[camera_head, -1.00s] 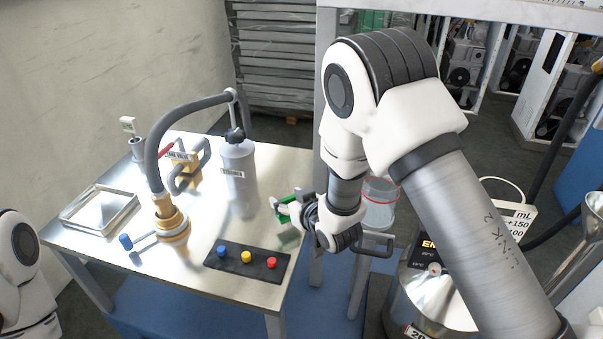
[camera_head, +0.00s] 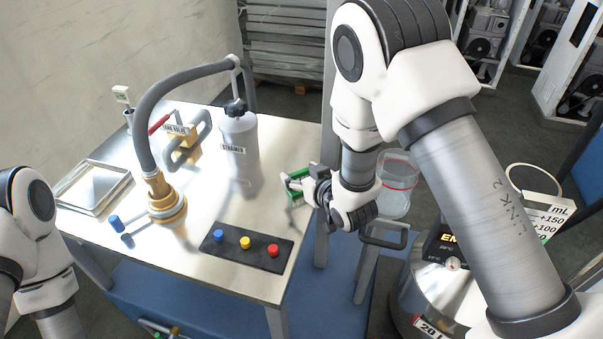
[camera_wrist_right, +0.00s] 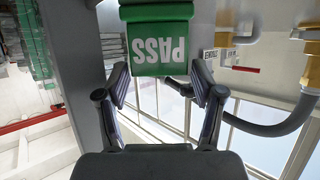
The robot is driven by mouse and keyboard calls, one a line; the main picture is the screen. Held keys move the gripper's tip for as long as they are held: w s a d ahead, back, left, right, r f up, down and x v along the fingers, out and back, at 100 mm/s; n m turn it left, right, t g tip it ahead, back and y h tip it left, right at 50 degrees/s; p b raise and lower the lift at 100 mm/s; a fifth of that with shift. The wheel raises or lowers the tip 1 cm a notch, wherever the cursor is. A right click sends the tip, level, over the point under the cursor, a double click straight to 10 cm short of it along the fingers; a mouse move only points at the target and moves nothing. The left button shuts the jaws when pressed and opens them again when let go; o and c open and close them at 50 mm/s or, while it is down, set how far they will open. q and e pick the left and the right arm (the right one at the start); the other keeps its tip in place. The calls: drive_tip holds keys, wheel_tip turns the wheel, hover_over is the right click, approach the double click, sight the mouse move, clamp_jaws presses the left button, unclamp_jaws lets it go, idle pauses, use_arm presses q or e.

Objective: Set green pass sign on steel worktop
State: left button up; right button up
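The green pass sign (camera_head: 294,185) stands near the right edge of the steel worktop (camera_head: 206,272), partly hidden by my right gripper (camera_head: 311,186). In the right wrist view the sign (camera_wrist_right: 158,45) shows white PASS lettering upside down, with its green base at the top of the picture. My right gripper (camera_wrist_right: 158,78) is spread there, its fingertips on either side of the sign's near edge with gaps to both. The sign appears to rest on the worktop by its base. Only links of my left arm show; its gripper is out of the picture.
A black panel with blue, yellow and red buttons (camera_head: 245,243) lies at the worktop's front. The strainer bottle (camera_head: 238,150), hose fitting (camera_head: 163,197), valve (camera_head: 183,145) and tray (camera_head: 93,187) stand farther left. A clear container (camera_head: 398,185) is beside the worktop.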

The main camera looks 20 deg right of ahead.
drive_tip(key=shift+f, duration=0.1)
drive_tip(key=p+v, duration=0.7)
drive_tip(key=v, duration=0.4)
drive_tip(key=shift+s+r, duration=0.25)
drive_tip(key=shift+s, duration=0.1)
drive_tip(key=shift+d, duration=0.1)
